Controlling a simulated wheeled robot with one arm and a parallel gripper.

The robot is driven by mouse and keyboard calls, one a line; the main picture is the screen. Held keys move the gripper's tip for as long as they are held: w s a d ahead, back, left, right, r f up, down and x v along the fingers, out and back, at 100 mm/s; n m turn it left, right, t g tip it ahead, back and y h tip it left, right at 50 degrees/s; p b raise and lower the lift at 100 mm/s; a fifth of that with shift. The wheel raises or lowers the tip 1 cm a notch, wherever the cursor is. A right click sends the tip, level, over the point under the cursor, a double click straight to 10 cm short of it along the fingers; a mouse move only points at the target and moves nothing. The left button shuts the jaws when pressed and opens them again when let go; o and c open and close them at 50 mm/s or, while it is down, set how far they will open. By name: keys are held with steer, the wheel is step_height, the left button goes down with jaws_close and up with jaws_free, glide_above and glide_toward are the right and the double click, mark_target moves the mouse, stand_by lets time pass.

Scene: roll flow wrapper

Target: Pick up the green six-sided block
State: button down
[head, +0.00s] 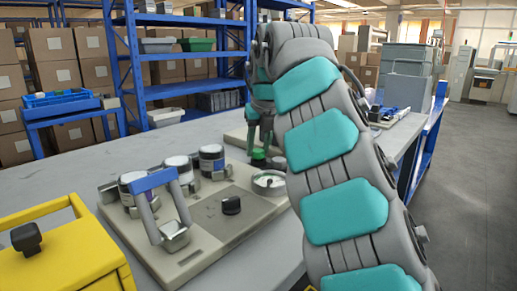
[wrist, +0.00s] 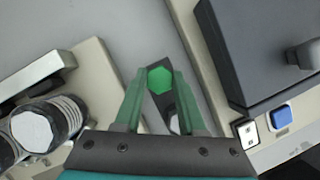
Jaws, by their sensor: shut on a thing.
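The green six-sided block (wrist: 159,80) shows its bright hexagonal top between the fingertips of my gripper (wrist: 158,76) in the wrist view. The two green fingers are shut on it, one on each side. In the head view my gripper (head: 261,141) points down over the table behind the fixture plate, with a green piece (head: 259,154) at its tips. The picture does not clearly show whether the block touches the table or is raised.
A beige fixture plate (head: 203,232) with lidded jars (head: 211,158), a blue-handled clamp (head: 156,180) and a round dial (head: 269,182) stands close in front. A yellow case (head: 62,258) is at left. A dark grey box (wrist: 262,50) lies right of my fingers in the wrist view.

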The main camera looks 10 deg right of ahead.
mark_target(259, 151)
step_height(259, 151, up, 9)
steer(key=p, duration=0.5)
steer(key=shift+r, duration=0.2)
stand_by(0.4)
